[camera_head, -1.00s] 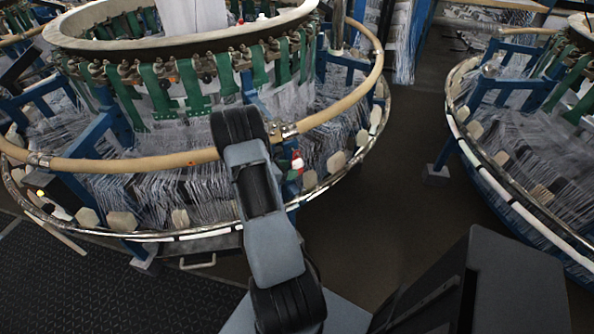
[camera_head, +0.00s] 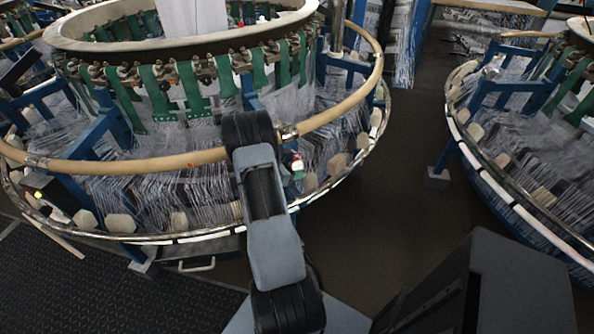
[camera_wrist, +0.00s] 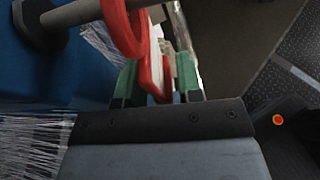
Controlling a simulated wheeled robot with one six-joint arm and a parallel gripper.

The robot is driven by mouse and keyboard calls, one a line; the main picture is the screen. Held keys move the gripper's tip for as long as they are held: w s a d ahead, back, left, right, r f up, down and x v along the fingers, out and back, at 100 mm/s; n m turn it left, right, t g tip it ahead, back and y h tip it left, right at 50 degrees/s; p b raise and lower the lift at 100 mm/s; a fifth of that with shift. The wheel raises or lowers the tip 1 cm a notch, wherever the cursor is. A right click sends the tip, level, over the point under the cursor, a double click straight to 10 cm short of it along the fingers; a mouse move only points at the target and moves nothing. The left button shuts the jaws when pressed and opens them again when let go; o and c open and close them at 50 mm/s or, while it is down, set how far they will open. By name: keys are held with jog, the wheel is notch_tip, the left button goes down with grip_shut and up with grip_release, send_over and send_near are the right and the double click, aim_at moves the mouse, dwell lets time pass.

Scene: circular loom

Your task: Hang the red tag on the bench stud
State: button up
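The red tag (camera_wrist: 155,85) has a white face and a red loop (camera_wrist: 122,28) at its upper end. In the wrist view it stands between the green fingers of my gripper (camera_wrist: 159,76), which appear shut on it. The bench stud (camera_wrist: 80,13) is a grey rod with a round base on a blue surface. In the head view, a small red and white piece (camera_head: 298,162) shows beside my arm, which hides most of the gripper.
The circular loom (camera_head: 190,158) with its wooden ring fills the left, with white threads and blue posts close around my arm. A second loom (camera_head: 520,205) stands at the right. Dark floor (camera_head: 385,210) between them is clear. A black mat (camera_head: 90,285) lies at lower left.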

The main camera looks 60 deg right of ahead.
grip_shut()
jog(key=shift+s+a+r, duration=0.1)
jog(key=shift+s+a, duration=0.05)
jog(key=shift+s, duration=0.15)
jog(key=shift+s+a+r, duration=0.15)
jog(key=shift+s+a, duration=0.3)
jog(key=shift+s, duration=0.4)
jog(key=shift+s+a+r, duration=0.15)
jog(key=shift+s+a, duration=0.25)
jog(key=shift+s, duration=0.4)
jog(key=shift+s+a+r, duration=0.15)
jog(key=shift+s+a, duration=0.3)
jog(key=shift+s, duration=0.4)
